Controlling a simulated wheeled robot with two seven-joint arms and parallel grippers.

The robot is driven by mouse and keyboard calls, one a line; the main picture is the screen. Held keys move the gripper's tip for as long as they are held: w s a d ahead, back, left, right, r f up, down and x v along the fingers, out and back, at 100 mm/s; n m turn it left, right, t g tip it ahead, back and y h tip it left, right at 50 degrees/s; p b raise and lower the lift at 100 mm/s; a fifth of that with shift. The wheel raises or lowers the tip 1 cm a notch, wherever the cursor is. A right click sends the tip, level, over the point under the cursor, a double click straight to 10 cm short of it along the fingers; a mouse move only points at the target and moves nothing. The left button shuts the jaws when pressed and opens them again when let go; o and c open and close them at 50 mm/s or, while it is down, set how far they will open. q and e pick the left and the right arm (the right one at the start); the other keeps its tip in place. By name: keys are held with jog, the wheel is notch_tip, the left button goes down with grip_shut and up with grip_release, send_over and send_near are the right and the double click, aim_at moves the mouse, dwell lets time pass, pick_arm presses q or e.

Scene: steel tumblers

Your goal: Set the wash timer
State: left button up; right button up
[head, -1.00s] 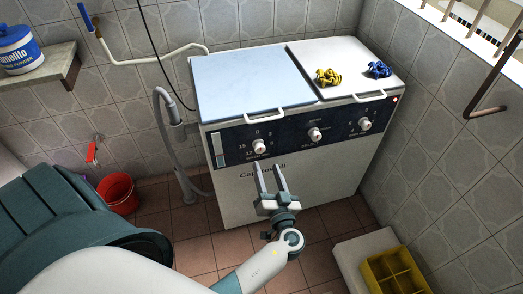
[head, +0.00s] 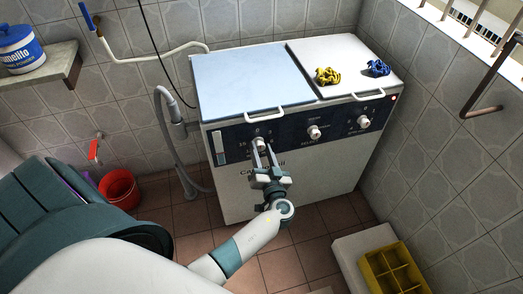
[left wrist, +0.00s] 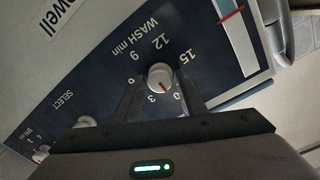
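The white wash timer knob (head: 258,144) is the left dial on the washing machine's dark panel. It also shows in the left wrist view (left wrist: 160,76), with a red mark at its lower side, near the 3. WASH min and numbers up to 15 surround it. My left gripper (head: 263,148) is at this knob. In the left wrist view its fingers (left wrist: 160,85) stand apart, one on each side of the knob; I see no clear contact. My right gripper is not in view.
The select knob (head: 313,132) and another knob (head: 363,121) sit farther right on the panel. White lid handles (head: 264,115) project above it. A grey hose (head: 164,125) runs beside the machine's left side. A yellow crate (head: 395,272) is at lower right, a red bucket (head: 118,190) at left.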

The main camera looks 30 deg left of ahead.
pick_arm(q)
jog(key=c, duration=0.6)
